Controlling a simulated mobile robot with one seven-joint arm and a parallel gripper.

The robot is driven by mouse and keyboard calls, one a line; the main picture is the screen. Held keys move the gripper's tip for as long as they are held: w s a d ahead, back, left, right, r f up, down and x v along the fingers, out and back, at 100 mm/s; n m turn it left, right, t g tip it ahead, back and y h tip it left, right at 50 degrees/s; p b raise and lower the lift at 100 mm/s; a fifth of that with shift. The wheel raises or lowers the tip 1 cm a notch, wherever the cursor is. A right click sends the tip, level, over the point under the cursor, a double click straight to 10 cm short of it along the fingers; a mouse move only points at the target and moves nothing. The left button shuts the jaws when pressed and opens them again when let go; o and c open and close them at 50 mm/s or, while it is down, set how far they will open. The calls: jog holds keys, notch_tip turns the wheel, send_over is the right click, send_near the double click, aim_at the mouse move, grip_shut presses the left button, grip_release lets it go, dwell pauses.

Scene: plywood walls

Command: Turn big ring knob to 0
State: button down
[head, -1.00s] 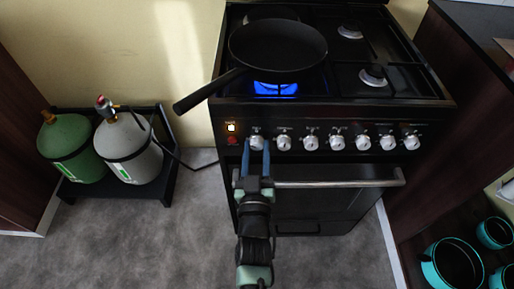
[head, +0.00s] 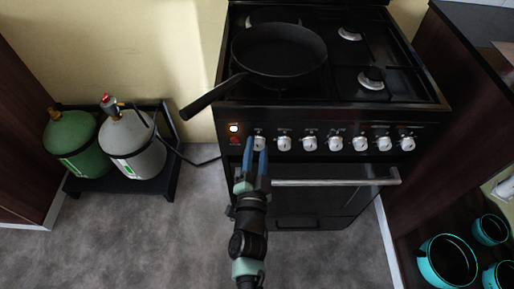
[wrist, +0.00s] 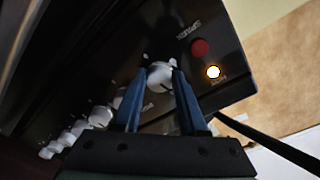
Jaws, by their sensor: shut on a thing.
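The stove (head: 312,195) has a row of several white knobs on its dark front panel. My gripper (head: 256,142) is shut on the leftmost knob (head: 260,144), next to the lit indicator. In the wrist view, the blue fingers of my gripper (wrist: 159,78) stand on either side of this knob (wrist: 160,72). The picture there is rotated, and the knob's setting is not readable. A dark frying pan (head: 278,52) sits on the front-left burner with its handle pointing left. No flame shows under the pan.
A lit orange indicator (head: 233,128) and a red button (wrist: 200,48) are beside the knob. The oven handle bar (head: 335,182) runs just below the panel. Gas cylinders (head: 132,150) stand at left, and teal pots (head: 447,262) at lower right. Bare floor lies left of the stove.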

jog(key=shift+m, duration=1.2)
jog(key=shift+c, duration=2.3)
grip_release()
jog(key=shift+s, duration=0.1)
jog(key=s+a, duration=0.1)
jog(key=s, duration=1.1)
jog(key=shift+s, duration=0.4)
